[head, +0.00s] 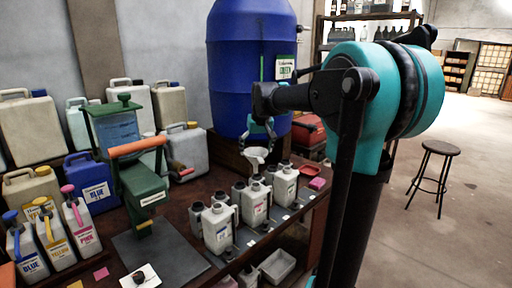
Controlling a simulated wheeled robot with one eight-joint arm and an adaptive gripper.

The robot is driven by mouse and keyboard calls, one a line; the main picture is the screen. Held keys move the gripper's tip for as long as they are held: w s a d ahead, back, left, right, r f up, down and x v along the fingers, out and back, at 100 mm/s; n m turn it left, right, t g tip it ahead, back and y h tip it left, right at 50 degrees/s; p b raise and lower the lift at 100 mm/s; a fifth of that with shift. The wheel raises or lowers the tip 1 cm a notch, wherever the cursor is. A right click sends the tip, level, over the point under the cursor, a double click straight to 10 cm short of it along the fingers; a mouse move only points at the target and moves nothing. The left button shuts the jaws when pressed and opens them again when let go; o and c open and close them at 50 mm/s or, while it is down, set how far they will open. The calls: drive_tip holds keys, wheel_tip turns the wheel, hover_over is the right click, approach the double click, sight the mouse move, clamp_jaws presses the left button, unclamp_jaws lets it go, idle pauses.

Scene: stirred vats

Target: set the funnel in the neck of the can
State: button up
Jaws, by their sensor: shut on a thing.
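A white funnel (256,153) hangs below my gripper (258,138), in front of the blue barrel. My gripper points down, and its teal fingers are shut on the funnel. The funnel looks roughly upright, with its narrow end down. Below and nearer stand several small pale cans with open dark necks, among them a front can (218,231), a middle can (254,207) and a right can (285,188). The funnel appears above and behind the middle cans. I cannot tell which can is meant, or the exact gap between spout and neck.
The blue barrel (232,80) stands close behind my gripper. A green press-like device (140,165) and large jugs (182,148) crowd the left. A red tray (307,170) and pink sponge (317,184) lie at the bench's right end. A stool (440,149) stands on open floor.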

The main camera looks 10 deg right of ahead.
sight(256, 172)
drive_tip(key=shift+f, duration=4.35)
drive_tip(key=shift+s+f, duration=0.1)
drive_tip(key=shift+f, duration=0.35)
drive_tip(key=o, duration=0.9)
